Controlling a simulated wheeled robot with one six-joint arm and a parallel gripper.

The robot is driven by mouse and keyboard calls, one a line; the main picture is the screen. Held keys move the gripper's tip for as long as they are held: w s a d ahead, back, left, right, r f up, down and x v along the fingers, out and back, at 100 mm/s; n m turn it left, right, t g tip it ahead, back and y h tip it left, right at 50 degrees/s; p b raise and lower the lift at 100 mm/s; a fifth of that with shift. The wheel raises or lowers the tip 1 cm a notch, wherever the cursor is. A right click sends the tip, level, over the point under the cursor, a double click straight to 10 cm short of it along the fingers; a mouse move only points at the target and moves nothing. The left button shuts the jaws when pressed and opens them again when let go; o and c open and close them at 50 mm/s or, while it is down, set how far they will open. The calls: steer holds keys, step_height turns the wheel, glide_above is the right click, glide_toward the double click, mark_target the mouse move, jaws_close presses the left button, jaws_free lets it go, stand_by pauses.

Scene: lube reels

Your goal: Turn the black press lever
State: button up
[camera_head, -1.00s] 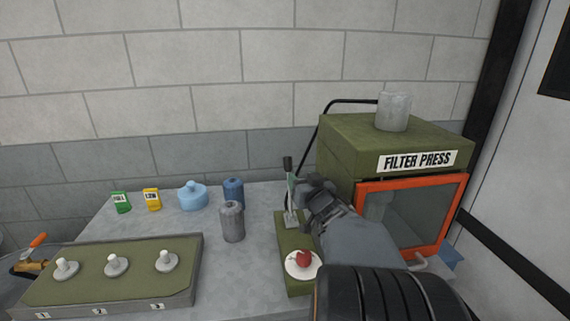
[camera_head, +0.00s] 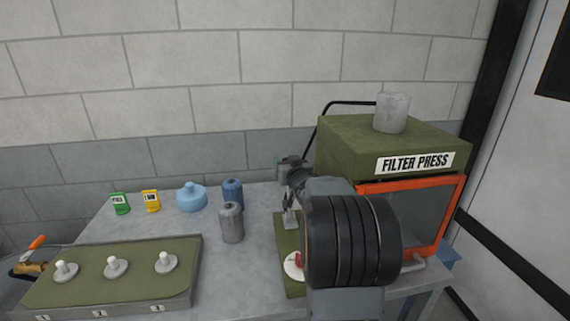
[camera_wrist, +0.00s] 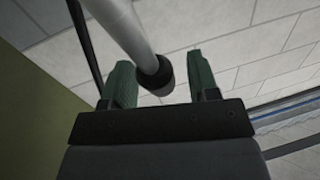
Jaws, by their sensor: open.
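The press lever is a grey rod with a black knob, standing on a narrow green base left of the filter press. In the head view its lower metal part (camera_head: 290,218) shows, while its top is mostly hidden by my gripper (camera_head: 286,166). In the wrist view the black knob (camera_wrist: 158,76) lies between the two green fingers of my gripper (camera_wrist: 159,64), with a gap to the right finger. The left finger is close to the knob; I cannot tell whether they touch. My gripper is open.
The green filter press (camera_head: 345,140) with an orange-framed door stands close to the right of my arm. A grey canister (camera_head: 231,222) and a blue one (camera_head: 233,192) stand left of the lever base. A panel with knobs (camera_head: 120,285) is at front left.

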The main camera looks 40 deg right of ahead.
steer(key=shift+c, duration=0.2)
jaws_close()
